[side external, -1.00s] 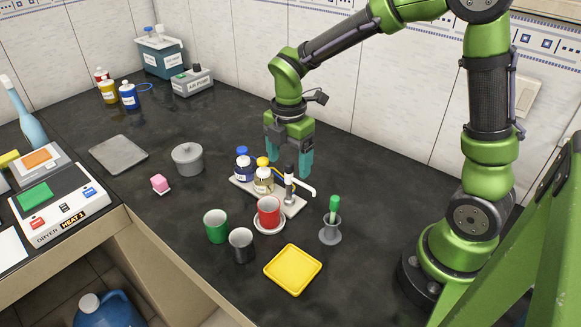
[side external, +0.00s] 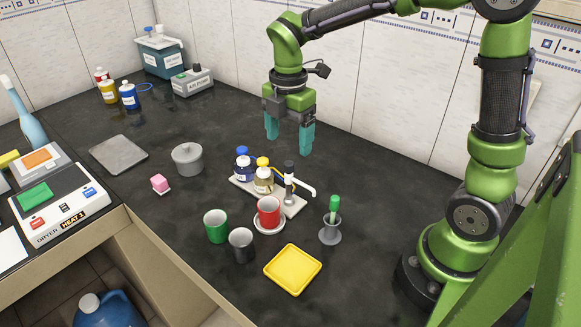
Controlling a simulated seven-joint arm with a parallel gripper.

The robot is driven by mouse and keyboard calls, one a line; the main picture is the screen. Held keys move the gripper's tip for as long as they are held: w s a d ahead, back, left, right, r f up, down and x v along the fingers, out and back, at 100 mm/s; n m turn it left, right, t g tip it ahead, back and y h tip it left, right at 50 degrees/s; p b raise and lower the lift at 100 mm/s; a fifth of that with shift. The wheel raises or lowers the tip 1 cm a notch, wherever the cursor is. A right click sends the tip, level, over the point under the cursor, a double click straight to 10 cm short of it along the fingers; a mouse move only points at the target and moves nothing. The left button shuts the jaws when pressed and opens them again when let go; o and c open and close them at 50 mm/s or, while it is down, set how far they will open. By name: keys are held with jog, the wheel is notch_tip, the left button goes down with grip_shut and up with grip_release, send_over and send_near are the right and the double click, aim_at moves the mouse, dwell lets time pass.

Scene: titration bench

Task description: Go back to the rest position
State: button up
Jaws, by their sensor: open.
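My gripper (side external: 288,136) hangs above the dark bench, pointing down. Its two teal fingers are apart and nothing is between them. It is above and behind the titration stand (side external: 293,207), which carries a blue-capped bottle (side external: 243,168), a yellow-capped bottle (side external: 263,180) and a black and white dispenser (side external: 289,180). A red cup (side external: 268,210) stands on a white round plate at the front of the stand. The fingers touch none of these.
A green cup (side external: 216,228), a dark cup (side external: 241,247), a yellow tray (side external: 293,270) and a grey holder with a green-handled tool (side external: 331,230) stand in front. The tiled wall is behind.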

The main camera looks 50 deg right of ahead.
jog(key=shift+r, duration=0.55)
jog(key=shift+w+f+m, duration=0.1)
jog(key=shift+f+m, duration=0.05)
jog(key=shift+m, duration=0.85)
jog(key=s+r+m+t+y, duration=0.1)
jog(key=s+r+m+t, duration=0.2)
jog(key=s+m, duration=0.3)
jog(key=s+r+m+t+y, duration=0.1)
jog(key=s+r+m+t, duration=0.2)
jog(key=s+m, duration=0.4)
jog(key=shift+m+t, duration=0.6)
jog(key=shift+m, duration=2.9)
